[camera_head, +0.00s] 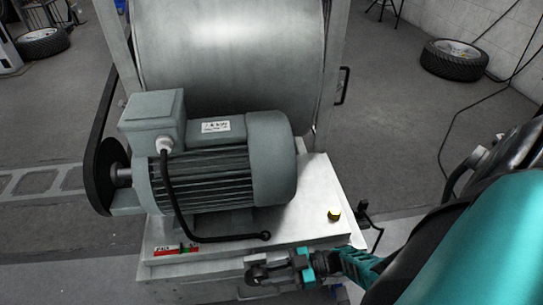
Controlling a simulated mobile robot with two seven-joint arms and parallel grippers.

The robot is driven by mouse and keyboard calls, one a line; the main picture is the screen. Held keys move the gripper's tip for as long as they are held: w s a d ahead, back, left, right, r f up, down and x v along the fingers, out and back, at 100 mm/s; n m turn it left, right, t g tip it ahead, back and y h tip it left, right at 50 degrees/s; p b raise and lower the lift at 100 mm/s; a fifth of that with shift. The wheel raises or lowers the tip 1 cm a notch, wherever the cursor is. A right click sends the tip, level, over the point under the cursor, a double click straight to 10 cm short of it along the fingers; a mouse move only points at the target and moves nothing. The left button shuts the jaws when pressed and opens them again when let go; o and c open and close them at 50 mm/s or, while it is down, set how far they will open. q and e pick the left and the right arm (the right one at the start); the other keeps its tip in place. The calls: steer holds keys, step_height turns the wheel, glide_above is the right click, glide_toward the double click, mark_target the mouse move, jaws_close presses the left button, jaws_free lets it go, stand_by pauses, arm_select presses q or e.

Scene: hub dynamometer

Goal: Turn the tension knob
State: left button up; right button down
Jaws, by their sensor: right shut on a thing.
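The dynamometer's base has a pale top plate (310,190). My right gripper (262,272) is low in the middle of the view, at the front face of the base, with its teal-and-black arm coming in from the right. Its jaws are shut on a small dark part, which looks like the tension knob; the jaws hide most of it, so its turn angle cannot be told. My left gripper is not in view.
A grey-green motor (215,165) with a black cable stands on the base, before a large metal drum (230,60). A tyre (455,60) lies on the floor at the back right.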

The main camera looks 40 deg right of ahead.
steer(key=shift+a+f, duration=0.1)
stand_by(0.7)
steer(key=c, duration=1.1)
jaws_free()
